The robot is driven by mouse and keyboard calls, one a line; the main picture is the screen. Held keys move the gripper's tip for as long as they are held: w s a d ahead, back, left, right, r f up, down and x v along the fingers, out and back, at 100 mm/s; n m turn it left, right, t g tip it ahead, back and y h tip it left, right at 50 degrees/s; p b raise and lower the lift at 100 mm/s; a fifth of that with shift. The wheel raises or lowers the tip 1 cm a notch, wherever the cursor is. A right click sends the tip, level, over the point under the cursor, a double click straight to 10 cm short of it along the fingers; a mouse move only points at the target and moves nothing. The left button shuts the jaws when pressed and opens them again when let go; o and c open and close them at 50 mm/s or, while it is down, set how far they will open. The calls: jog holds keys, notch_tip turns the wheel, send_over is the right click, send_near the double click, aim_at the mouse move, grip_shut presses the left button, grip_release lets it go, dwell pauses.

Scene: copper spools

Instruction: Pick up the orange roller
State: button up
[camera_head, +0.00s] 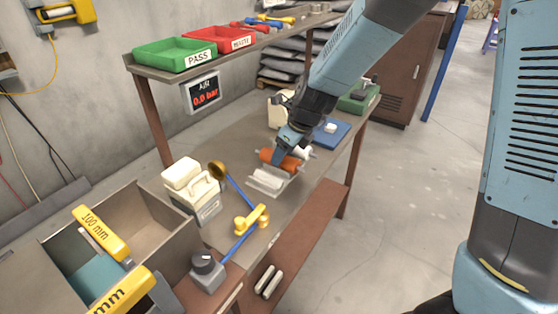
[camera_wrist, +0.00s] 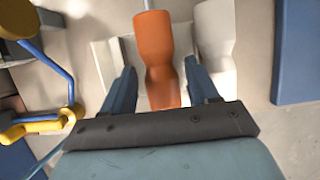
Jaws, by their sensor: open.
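In the wrist view the orange roller (camera_wrist: 155,50) is waisted and lies lengthwise between my fingers. A second white roller (camera_wrist: 214,45) lies to its right. My gripper (camera_head: 287,154) is over the orange roller from above. In the wrist view my gripper (camera_wrist: 161,78) is open, one finger on each side of the roller, with gaps visible. The roller's near end is hidden by the gripper body.
A blue block (camera_head: 331,132) lies behind right. Green PASS (camera_head: 174,55) and red WASTE trays (camera_head: 216,41) are on the shelf above.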

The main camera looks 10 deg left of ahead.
jog(key=shift+x, duration=1.15)
jog(key=c, duration=1)
jog(key=shift+r, duration=0.1)
jog(key=shift+r, duration=0.2)
jog(key=r, duration=0.3)
jog(key=shift+s+r, duration=0.2)
jog(key=shift+s, duration=0.1)
jog(key=s+r, duration=0.3)
jog(key=s, duration=0.1)
jog(key=s+d+r, duration=0.1)
jog(key=s+r, duration=0.2)
jog(key=s, duration=0.2)
jog(key=s+r, duration=0.3)
jog(key=s, duration=0.1)
jog(key=shift+s+d, duration=0.15)
jog(key=shift+d, duration=0.2)
